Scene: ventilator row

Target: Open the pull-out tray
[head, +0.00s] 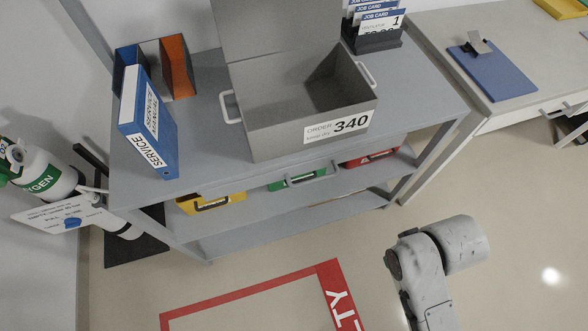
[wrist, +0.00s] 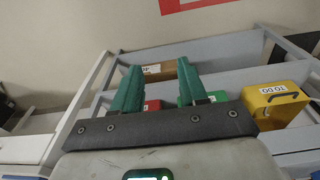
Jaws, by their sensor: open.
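The head view shows only a link of my arm, right of the unit, and not the gripper.
An open grey box (head: 280,135) marked 340 and a blue binder (head: 150,125) stand on top. Yellow (head: 225,203), green (head: 283,184) and red (head: 380,154) bins sit on the shelf below. An oxygen cylinder (head: 50,180) stands left. Floor in front is clear.

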